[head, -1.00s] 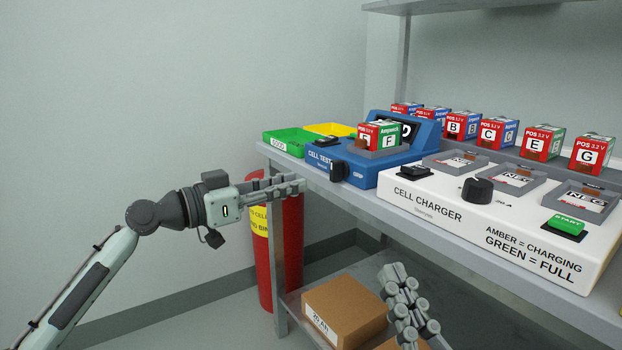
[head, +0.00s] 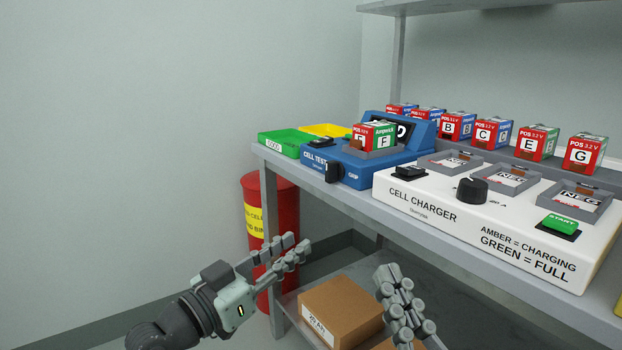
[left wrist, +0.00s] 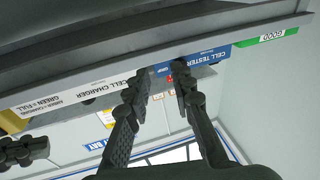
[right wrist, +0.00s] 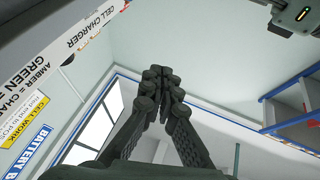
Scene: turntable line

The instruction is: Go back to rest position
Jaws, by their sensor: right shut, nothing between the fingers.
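My left gripper (head: 297,243) is low in front of the bench's left end, beside the red bin, with its fingers apart and nothing between them. In the left wrist view its two fingers (left wrist: 160,75) show clearly spread, below the bench edge. My right gripper (head: 392,270) is at the lower middle of the head view, in front of the lower shelf and below the charger. In the right wrist view its fingertips (right wrist: 161,76) meet, with nothing held. Both grippers are clear of the bench top.
The bench carries a white cell charger (head: 420,206), a blue cell tester (head: 312,168) holding cell F (head: 379,135), a green tray (head: 285,148) and a yellow tray (head: 325,129). Several cells stand behind. A red bin (head: 285,212) and a cardboard box (head: 341,305) are below.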

